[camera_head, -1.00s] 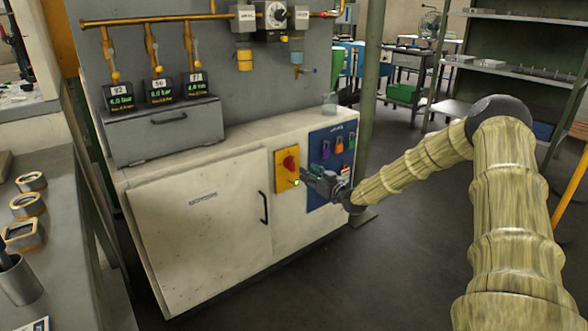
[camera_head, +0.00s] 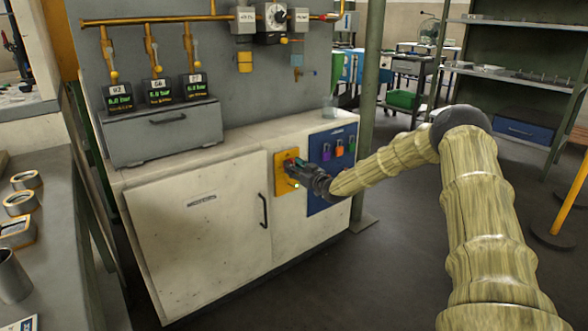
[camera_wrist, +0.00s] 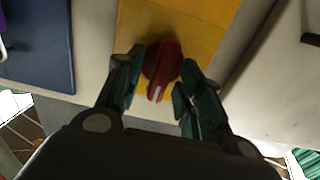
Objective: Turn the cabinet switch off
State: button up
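The cabinet switch is a red rotary knob (camera_wrist: 160,68) on a yellow plate (camera_head: 281,181) on the front of the white cabinet (camera_head: 180,240). In the wrist view the knob has a raised grip with a white mark pointing toward the bottom of the picture, tilted slightly left. My gripper (camera_wrist: 158,80) has one finger on each side of the knob. The fingers are apart, and a small gap shows at the right finger; whether the left one touches cannot be told. In the head view my gripper (camera_head: 298,168) hides most of the knob.
A blue panel (camera_head: 320,195) with coloured padlocks (camera_head: 339,148) is to the right. The cabinet door handle (camera_head: 263,211) is at lower left. A green post (camera_head: 370,110) stands by the cabinet's right end.

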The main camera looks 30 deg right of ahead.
grip_shut()
jog(key=shift+n+p, duration=0.3)
jog(key=n+p, duration=0.1)
jog(key=n, duration=0.4)
jog(key=n+p, duration=0.2)
jog(key=n, duration=0.4)
jog(key=a+f+n+p, duration=0.1)
jog(key=n, duration=0.5)
jog(key=shift+p, duration=0.3)
jog(key=shift+d+n, duration=0.1)
jog(key=shift+n, duration=0.2)
grip_release()
jog(key=shift+s, duration=0.15)
